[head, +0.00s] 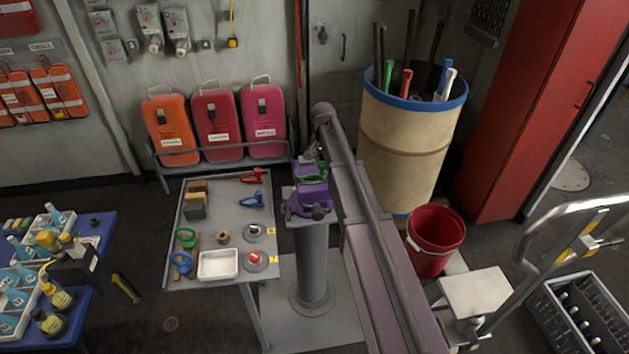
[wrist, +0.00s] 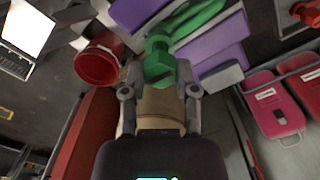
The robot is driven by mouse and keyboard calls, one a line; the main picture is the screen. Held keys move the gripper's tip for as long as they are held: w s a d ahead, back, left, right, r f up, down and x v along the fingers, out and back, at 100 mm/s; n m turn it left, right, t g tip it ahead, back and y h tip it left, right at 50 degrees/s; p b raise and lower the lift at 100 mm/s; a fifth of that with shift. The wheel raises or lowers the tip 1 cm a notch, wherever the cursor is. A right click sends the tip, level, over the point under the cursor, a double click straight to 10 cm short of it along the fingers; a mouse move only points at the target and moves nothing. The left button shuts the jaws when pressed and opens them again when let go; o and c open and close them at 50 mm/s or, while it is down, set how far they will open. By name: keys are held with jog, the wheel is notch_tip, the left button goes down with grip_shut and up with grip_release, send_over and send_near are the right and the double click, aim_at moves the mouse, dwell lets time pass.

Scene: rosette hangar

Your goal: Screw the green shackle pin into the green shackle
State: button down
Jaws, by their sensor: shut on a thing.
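The green shackle (head: 318,178) is clamped in the purple vise (head: 302,204) on a grey pedestal. In the wrist view the shackle (wrist: 196,18) reaches up and right from the jaws of the purple vise (wrist: 218,42). The green shackle pin (wrist: 159,62) sits between the fingertips of my gripper (wrist: 160,88), which is shut on it. Its thick head faces the camera and its far end meets the near side of the shackle. How deep it sits in the eye is hidden. In the head view my gripper (head: 311,156) is partly covered by my arm.
A grey table (head: 215,225) left of the vise holds red, blue and green shackles, a white tray (head: 218,265) and small parts. A tall tan barrel (head: 405,145) and red bucket (head: 435,240) stand at right. Orange and pink cases (head: 217,124) line the wall behind.

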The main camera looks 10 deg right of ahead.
jog(key=shift+f+b, duration=1)
jog(key=shift+f, duration=0.05)
dwell(2.3)
dwell(0.5)
jog(key=m, duration=0.5)
jog(key=shift+m, duration=2.4)
jog(key=shift+m, duration=0.3)
jog(key=m, duration=0.6)
jog(key=shift+f, duration=0.1)
jog(key=shift+m, duration=1.6)
